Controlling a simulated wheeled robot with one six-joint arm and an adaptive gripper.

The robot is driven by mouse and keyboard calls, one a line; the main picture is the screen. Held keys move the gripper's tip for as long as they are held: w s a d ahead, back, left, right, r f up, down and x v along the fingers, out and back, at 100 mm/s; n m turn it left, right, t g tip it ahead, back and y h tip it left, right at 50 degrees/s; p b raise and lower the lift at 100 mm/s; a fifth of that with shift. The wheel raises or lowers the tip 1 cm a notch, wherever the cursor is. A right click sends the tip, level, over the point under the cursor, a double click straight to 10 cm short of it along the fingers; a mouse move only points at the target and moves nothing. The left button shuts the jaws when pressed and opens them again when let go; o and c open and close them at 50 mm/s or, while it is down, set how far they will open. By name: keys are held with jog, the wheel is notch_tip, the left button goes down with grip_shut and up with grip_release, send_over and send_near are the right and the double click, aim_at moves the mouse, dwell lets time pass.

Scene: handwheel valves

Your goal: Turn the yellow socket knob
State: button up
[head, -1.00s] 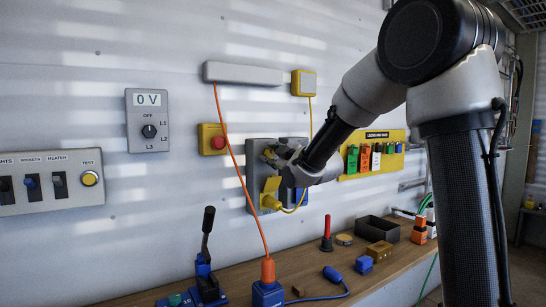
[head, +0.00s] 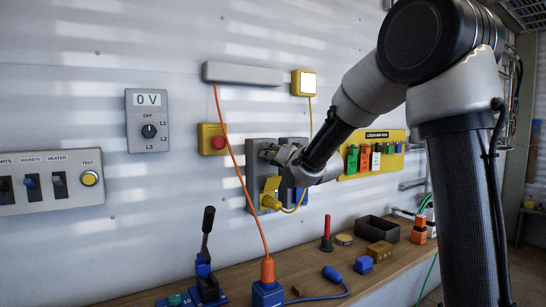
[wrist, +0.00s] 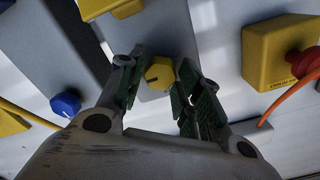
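The yellow socket knob (wrist: 160,73) shows in the wrist view on a grey socket box (wrist: 160,30), with a dark line on its face pointing left. My gripper (wrist: 160,85) has its two green-padded fingers on either side of the knob, with narrow gaps showing between pads and knob. In the head view my gripper (head: 272,153) is at the upper part of the grey socket box (head: 254,200) and hides the knob. A yellow plug (head: 270,195) with a yellow cable is at the lower part of the box.
A blue knob (wrist: 66,103) is on the neighbouring box. A red emergency button (head: 218,142) on a yellow box is left of the socket. An orange cable (head: 240,165) hangs close by. A yellow-framed lamp (head: 303,83) is lit above. The bench (head: 215,275) below holds several items.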

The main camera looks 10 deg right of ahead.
jog(key=shift+o, duration=1.3)
jog(key=v, duration=0.6)
